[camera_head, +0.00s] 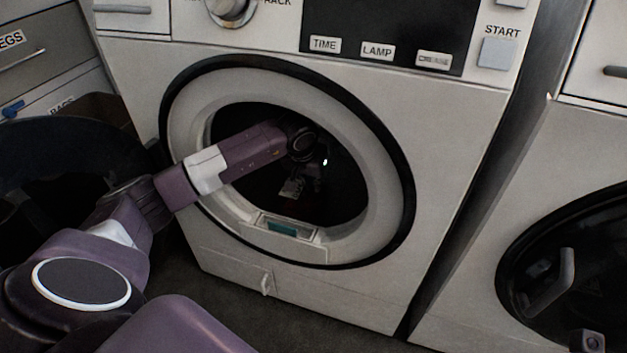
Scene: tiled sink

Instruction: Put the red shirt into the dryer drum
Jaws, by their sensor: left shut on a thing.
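The front-loading machine's open drum (350,193) is in the middle of the head view, with a pale ring around a dark inside. My left arm comes in from the lower left and passes through the opening. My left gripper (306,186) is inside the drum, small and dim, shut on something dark. I cannot make out the red shirt's colour or shape in the shadow there.
The machine's round dark door (45,150) stands open at the left. A second machine with a shut dark door (590,265) and handle (556,283) is at the right. Grey drawers (40,45) are at the upper left. Dark floor lies below.

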